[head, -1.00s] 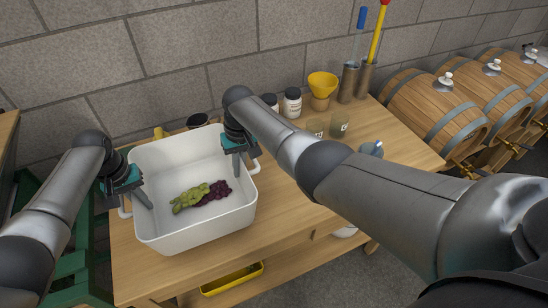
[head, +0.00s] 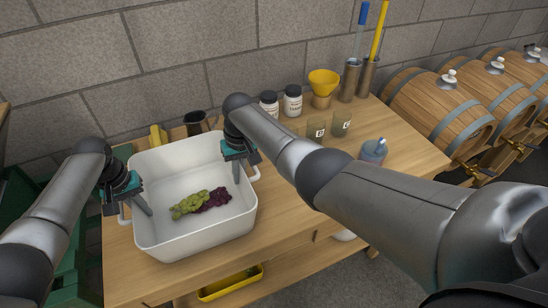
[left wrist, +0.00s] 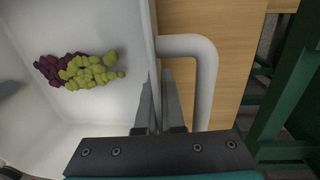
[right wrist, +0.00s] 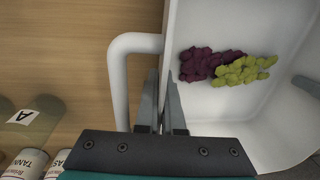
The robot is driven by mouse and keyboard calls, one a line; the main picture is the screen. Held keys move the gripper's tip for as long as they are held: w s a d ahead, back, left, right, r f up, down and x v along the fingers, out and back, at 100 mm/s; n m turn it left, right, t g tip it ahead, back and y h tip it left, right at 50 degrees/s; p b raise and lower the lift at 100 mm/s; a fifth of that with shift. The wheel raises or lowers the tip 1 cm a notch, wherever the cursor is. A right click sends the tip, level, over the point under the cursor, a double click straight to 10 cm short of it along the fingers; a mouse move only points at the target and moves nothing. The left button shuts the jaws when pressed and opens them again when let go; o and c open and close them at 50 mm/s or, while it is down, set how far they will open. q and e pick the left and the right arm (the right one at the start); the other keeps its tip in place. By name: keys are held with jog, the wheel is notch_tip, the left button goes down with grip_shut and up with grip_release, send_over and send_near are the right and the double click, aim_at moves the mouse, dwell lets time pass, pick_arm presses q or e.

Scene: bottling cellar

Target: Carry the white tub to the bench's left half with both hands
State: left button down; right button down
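The white tub (head: 195,241) is at the left end of the wooden bench (head: 290,222) in the head view, looking level; I cannot tell whether its base touches the top. Green grapes (head: 188,205) and dark purple grapes (head: 213,200) lie inside it. My left gripper (head: 148,212) is at its left side, fingers either side of the wall beside the white handle (left wrist: 208,80). My right gripper (head: 238,180) is at its right side, likewise pinching the wall beside the other handle (right wrist: 118,85). Both grippers appear shut on the tub.
Behind the tub stand a dark pitcher (head: 195,122) and a yellow object (head: 158,135). Jars (head: 292,103), a yellow funnel (head: 323,82), glasses (head: 341,124) and a blue-topped bottle (head: 373,151) stand further right. Barrels (head: 430,112) are beyond the bench's right end.

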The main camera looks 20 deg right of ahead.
pick_arm(q)
jog(key=c, duration=1)
grip_release()
jog(key=shift+c, duration=0.2)
pick_arm(e)
jog(key=c, duration=1)
grip_release()
jog(key=shift+c, duration=0.2)
jog(key=shift+f, duration=0.1)
pick_arm(q)
jog(key=shift+a+r, duration=0.1)
pick_arm(e)
jog(key=shift+d, duration=0.1)
pick_arm(q)
jog(key=r, duration=0.7)
jog(key=shift+a+r, duration=0.3)
jog(key=shift+r, duration=0.05)
pick_arm(e)
notch_tip(320, 180, up, 12)
jog(key=d, duration=0.1)
